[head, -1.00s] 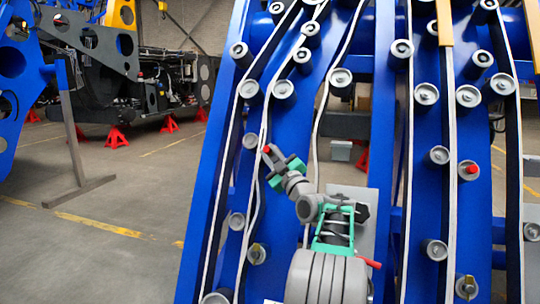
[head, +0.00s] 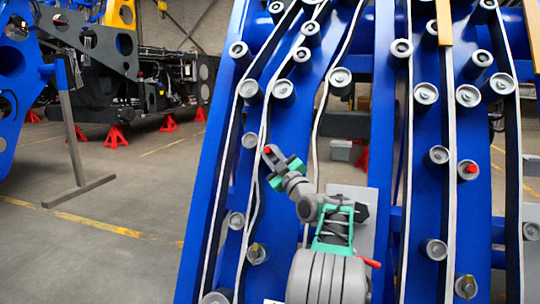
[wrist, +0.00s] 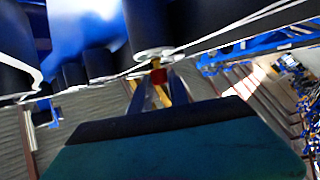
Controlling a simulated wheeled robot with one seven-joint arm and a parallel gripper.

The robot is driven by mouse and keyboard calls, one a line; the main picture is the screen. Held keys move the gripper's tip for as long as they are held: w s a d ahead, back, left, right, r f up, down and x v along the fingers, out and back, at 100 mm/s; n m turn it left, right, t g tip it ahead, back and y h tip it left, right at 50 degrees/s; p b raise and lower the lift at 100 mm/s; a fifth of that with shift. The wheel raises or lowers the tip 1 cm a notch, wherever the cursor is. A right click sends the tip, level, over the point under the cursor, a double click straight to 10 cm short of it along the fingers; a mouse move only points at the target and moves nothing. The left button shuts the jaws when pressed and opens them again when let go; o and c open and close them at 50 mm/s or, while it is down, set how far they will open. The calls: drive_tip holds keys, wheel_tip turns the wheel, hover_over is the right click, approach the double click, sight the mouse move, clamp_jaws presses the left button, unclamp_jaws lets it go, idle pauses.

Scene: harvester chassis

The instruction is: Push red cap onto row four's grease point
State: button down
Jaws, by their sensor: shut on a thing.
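My gripper (head: 272,160) is at the left blue frame in the head view, shut on a small red cap (head: 267,149). In the wrist view the red cap (wrist: 160,76) sits between the fingertips, in line with a brass-yellow grease point (wrist: 156,63) on a dark roller with a pale end face (wrist: 153,54). The cap looks very close to that point; whether they touch cannot be told. In the head view the roller beside my gripper (head: 250,141) has its grease point hidden or too small to see. Which row this is cannot be told.
Another red cap (head: 468,169) is on a roller of the right blue frame. Bare brass points show on lower rollers (head: 257,253) and (head: 467,287). Pale strips (head: 263,110) and several rollers crowd around my gripper.

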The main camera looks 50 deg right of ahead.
drive_tip(key=shift+w+d+f, duration=0.1)
drive_tip(key=shift+d, duration=0.05)
drive_tip(key=shift+w+d+f, duration=0.1)
drive_tip(key=shift+d+f, duration=0.05)
drive_tip(key=shift+d, duration=0.1)
drive_tip(key=c, duration=1.2)
unclamp_jaws()
drive_tip(key=shift+o, duration=0.2)
drive_tip(key=p+v, duration=0.1)
drive_tip(key=v, duration=0.6)
drive_tip(key=shift+s+f, duration=0.2)
drive_tip(key=shift+s, duration=0.15)
drive_tip(key=shift+a, duration=0.1)
